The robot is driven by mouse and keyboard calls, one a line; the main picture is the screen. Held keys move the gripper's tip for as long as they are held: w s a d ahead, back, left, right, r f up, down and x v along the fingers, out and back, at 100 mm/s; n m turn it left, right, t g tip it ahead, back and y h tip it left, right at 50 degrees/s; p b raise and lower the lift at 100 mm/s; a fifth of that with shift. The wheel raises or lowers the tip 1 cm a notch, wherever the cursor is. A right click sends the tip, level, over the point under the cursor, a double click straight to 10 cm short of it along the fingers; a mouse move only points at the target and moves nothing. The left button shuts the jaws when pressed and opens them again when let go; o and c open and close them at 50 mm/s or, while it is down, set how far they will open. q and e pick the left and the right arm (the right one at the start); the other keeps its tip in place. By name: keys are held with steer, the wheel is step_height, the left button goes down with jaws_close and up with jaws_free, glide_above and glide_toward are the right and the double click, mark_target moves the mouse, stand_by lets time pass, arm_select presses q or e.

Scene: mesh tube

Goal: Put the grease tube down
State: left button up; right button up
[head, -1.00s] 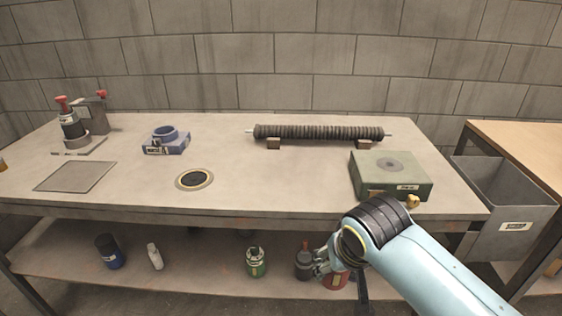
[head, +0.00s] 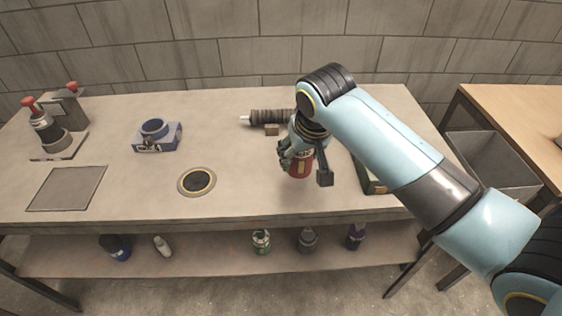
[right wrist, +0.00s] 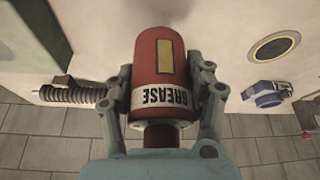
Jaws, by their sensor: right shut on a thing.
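The grease tube (right wrist: 160,66) is a red cylinder with a white band lettered GREASE and a yellow stripe. It fills the middle of the right wrist view. My right gripper (right wrist: 164,88) is shut on it, with a finger on each side. In the head view the red tube (head: 299,165) hangs below the right gripper (head: 300,148), over the bench top (head: 245,205). A soft shadow shows beneath it, so it seems a little above the surface. My left gripper is in neither view.
A round black disc with a pale rim (head: 197,181) lies left of the tube. A blue ring holder (head: 157,136) and a grey square plate (head: 67,188) are further left. The ribbed roller (head: 270,117) is behind, partly hidden. Several bottles stand on the lower shelf (head: 205,258).

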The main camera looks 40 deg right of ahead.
steer(key=w+f, duration=0.1)
steer(key=w, duration=0.1)
steer(key=w+f, duration=0.2)
steer(key=w, duration=0.1)
steer(key=shift+w+a+f, duration=0.2)
steer(key=shift+w+a, duration=0.05)
steer(key=shift+w, duration=0.1)
steer(key=shift+f, duration=2)
steer(key=shift+f, duration=0.15)
steer(key=o, duration=1.3)
steer(key=shift+c, duration=0.2)
steer(key=shift+s+r, duration=0.1)
steer(key=shift+r, duration=0.3)
steer(key=p+v, duration=0.1)
steer(key=v, duration=1)
steer(key=shift+s+a+r, duration=0.1)
steer(key=shift+r, duration=0.1)
